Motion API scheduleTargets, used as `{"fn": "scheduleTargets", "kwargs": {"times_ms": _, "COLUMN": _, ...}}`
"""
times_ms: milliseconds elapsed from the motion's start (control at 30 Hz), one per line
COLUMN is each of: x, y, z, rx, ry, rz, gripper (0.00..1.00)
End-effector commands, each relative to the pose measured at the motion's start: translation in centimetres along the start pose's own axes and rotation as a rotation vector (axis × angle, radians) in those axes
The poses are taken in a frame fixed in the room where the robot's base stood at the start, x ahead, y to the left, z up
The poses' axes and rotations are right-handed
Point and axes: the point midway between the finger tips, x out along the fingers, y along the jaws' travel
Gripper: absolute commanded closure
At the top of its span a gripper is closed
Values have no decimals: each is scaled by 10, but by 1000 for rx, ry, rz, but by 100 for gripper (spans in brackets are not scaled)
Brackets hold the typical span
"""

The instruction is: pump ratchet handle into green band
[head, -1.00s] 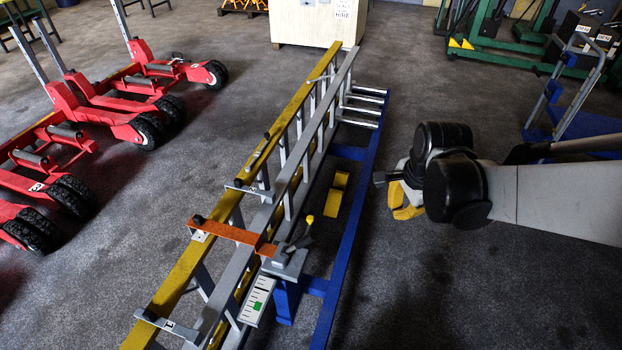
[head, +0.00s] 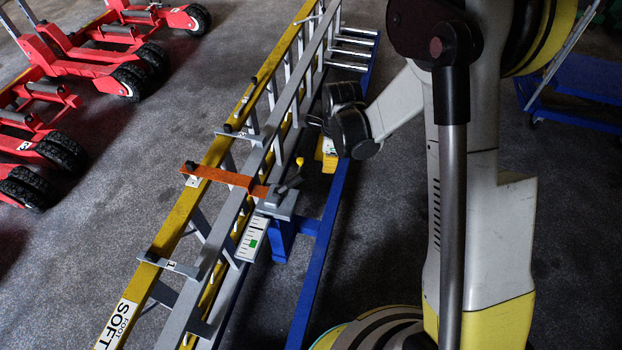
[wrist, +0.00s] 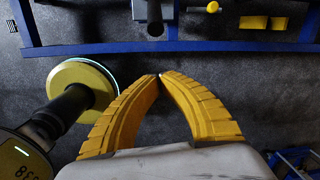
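Yellow and grey ladders (head: 211,171) lie along the blue rack (head: 322,247), under an orange clamp bar (head: 222,177). Red wheeled units (head: 88,60) stand at left. A blue trolley (head: 570,100) stands at right. Floor left of the ladders is open.

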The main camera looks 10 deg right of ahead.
Motion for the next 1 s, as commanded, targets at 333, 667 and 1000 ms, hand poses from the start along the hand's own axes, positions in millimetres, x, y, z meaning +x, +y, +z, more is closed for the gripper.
{"fn": "scheduleTargets", "kwargs": {"times_ms": 333, "x": 33, "y": 0, "z": 0, "rx": -2, "ry": 0, "rz": -1, "gripper": 100}}
{"fn": "scheduleTargets", "kwargs": {"times_ms": 667, "x": 104, "y": 0, "z": 0, "rx": -2, "ry": 0, "rz": -1, "gripper": 100}}
{"fn": "scheduleTargets", "kwargs": {"times_ms": 1000, "x": 88, "y": 0, "z": 36, "rx": -3, "ry": 0, "rz": -1, "gripper": 100}}
